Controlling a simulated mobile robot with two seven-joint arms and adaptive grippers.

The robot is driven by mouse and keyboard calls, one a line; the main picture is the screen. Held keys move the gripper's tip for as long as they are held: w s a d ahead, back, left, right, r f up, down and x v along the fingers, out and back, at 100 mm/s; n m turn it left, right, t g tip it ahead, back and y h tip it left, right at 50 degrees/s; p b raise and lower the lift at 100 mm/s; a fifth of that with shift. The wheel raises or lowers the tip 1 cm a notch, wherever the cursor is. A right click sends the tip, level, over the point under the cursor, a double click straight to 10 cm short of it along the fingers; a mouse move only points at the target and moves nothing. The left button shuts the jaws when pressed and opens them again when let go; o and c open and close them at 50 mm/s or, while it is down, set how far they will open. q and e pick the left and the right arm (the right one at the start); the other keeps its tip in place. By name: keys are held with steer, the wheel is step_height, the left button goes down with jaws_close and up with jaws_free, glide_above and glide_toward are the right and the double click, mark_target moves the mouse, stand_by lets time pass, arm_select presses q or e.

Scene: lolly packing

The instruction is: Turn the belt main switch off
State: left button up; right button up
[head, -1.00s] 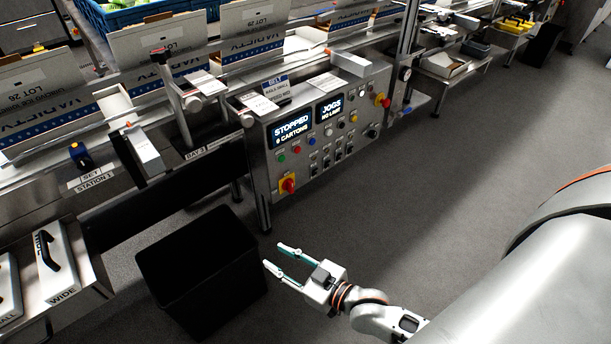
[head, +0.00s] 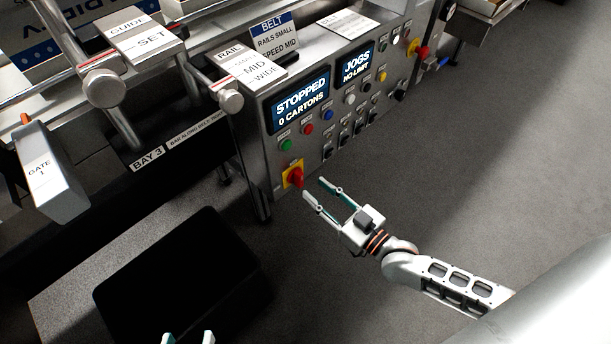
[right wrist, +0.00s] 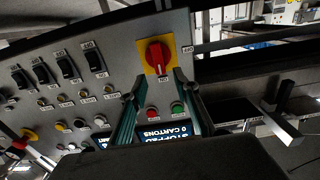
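The belt main switch (head: 294,177) is a red rotary knob on a yellow plate, low at the left of the control panel. It also shows in the right wrist view (right wrist: 158,56), its handle roughly in line with my fingers. My right gripper (head: 314,187) is open and empty, its fingertips close to the knob. In the right wrist view the fingers (right wrist: 156,84) stand apart below the knob; contact cannot be made out. Only the fingertips of my left gripper (head: 188,338) show at the bottom edge, apart from each other.
The control panel (head: 340,185) carries several buttons, black switches, a display reading "STOPPED 0 CARTONS" and another reading "JOGS NO LIMIT". A second red-and-yellow control (head: 418,50) sits at its far right. A black bin (head: 180,280) stands below. Floor right of the panel is clear.

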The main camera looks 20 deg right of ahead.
mark_target(302, 178)
steer(key=x, duration=0.4)
steer(key=shift+s+f+b, duration=0.1)
steer(key=shift+f+b, duration=0.15)
steer(key=shift+b, duration=0.15)
steer(key=shift+x, duration=0.75)
steer(key=shift+r, duration=0.15)
jaws_close()
